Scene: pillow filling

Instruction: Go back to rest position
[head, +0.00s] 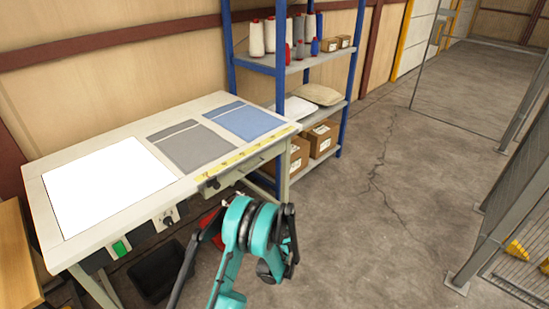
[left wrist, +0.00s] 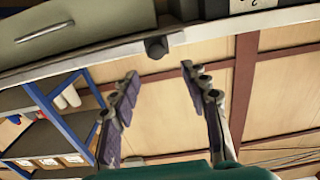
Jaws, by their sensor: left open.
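My left gripper (left wrist: 159,76) shows in the left wrist view with its two dark purple-padded fingers spread apart and nothing between them. In the head view my teal left arm and gripper (head: 246,228) are in front of the worktable's right front corner, apart from the table. The white-topped worktable (head: 196,183) stands along the wooden wall. A white panel (head: 108,185), a grey pillow cover (head: 189,146) and a blue pillow cover (head: 243,121) lie flat on it. My right gripper is not in view.
A blue shelf rack (head: 232,62) with thread cones (head: 256,38), folded cloth (head: 318,94) and cardboard boxes (head: 318,138) stands behind the table. A black bin (head: 158,273) is under the table. Wire fencing (head: 520,225) stands at the right. The concrete floor (head: 385,200) between is clear.

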